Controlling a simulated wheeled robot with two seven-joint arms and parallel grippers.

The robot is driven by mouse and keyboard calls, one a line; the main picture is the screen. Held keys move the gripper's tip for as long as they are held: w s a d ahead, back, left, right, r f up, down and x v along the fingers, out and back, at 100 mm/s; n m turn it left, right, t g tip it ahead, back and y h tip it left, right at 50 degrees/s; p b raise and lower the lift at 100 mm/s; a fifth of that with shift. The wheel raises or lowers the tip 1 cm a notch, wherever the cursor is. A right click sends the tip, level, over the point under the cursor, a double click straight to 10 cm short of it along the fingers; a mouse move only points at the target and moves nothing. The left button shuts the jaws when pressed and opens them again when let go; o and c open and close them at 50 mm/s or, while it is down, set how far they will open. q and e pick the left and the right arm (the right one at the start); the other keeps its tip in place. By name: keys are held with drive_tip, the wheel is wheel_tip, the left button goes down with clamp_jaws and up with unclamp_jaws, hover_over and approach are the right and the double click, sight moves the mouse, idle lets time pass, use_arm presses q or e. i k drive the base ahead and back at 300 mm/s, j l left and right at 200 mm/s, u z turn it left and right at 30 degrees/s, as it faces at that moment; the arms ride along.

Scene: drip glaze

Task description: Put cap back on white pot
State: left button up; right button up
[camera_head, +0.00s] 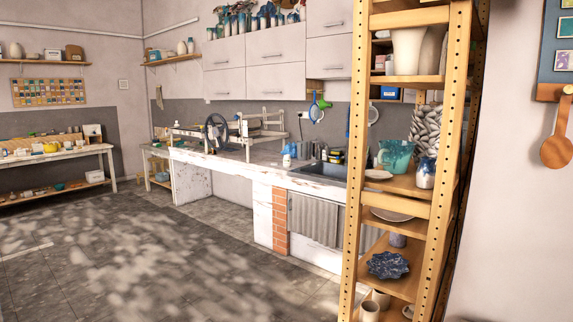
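Neither of my grippers shows in the head view. I cannot tell which vessel is the white pot, and I cannot make out a loose cap. A tall white vase (407,50) stands on the upper shelf of the wooden rack at right. A small white and blue jar (426,174) stands on the middle shelf, beside a teal pitcher (396,155). Small pale vessels (370,311) stand on the lowest visible shelf.
The wooden rack (449,150) stands close at right, by a white wall. A counter (235,166) with a sink (322,171) runs behind it. A worktable (55,155) stands at far left. The tiled floor (150,260) at left and centre is clear.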

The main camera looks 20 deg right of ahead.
sight(286, 159)
drive_tip(key=i+u, duration=0.1)
drive_tip(key=i, duration=0.55)
drive_tip(key=i+l+u, duration=0.15)
drive_tip(key=i, duration=0.55)
drive_tip(key=i+l+u, duration=0.1)
drive_tip(key=i, duration=0.55)
drive_tip(key=i+z, duration=0.3)
drive_tip(key=i, duration=0.3)
drive_tip(key=i+j+z, duration=0.1)
drive_tip(key=i+z, duration=0.2)
drive_tip(key=i, duration=0.25)
drive_tip(key=i+j+z, duration=0.35)
drive_tip(key=i, duration=0.25)
drive_tip(key=i+l, duration=0.1)
drive_tip(key=i, duration=0.3)
drive_tip(key=i+l, duration=0.15)
drive_tip(key=i, duration=0.25)
drive_tip(key=i+l, duration=0.1)
drive_tip(key=i, duration=0.3)
drive_tip(key=i+l+u, duration=0.2)
drive_tip(key=i+u, duration=0.15)
drive_tip(key=i+l+u, duration=0.7)
drive_tip(key=i+j, duration=0.05)
